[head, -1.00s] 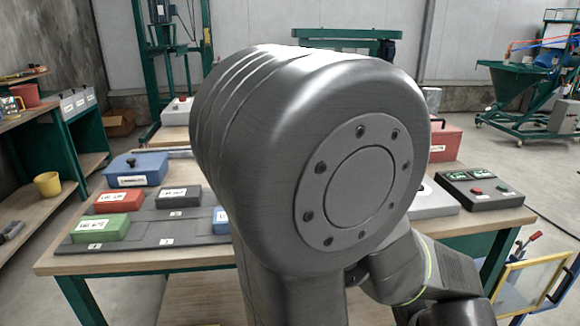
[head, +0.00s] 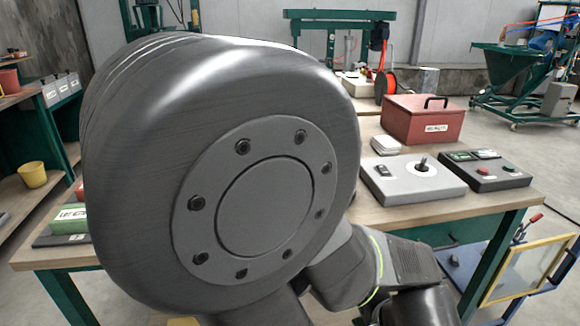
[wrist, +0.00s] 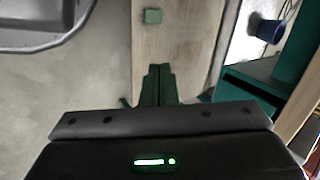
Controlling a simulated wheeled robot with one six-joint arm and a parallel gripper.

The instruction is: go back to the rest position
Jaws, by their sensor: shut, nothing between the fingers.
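My gripper (wrist: 159,70) shows in the wrist view, its two dark green fingers together with nothing between them. The fingertips lie in front of a pale wooden surface (wrist: 172,52). The gripper is not visible in the head view, where a large grey joint of my arm fills the left and middle. That joint hides most of the workbench (head: 375,214) and much of what stands on its left side.
On the bench stand a red box (head: 424,121), a grey joystick panel (head: 400,190) and a dark button panel (head: 487,172). A yellow-framed panel (head: 527,270) stands at lower right. The wrist view shows a small green block (wrist: 152,16) and a blue bucket (wrist: 270,31).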

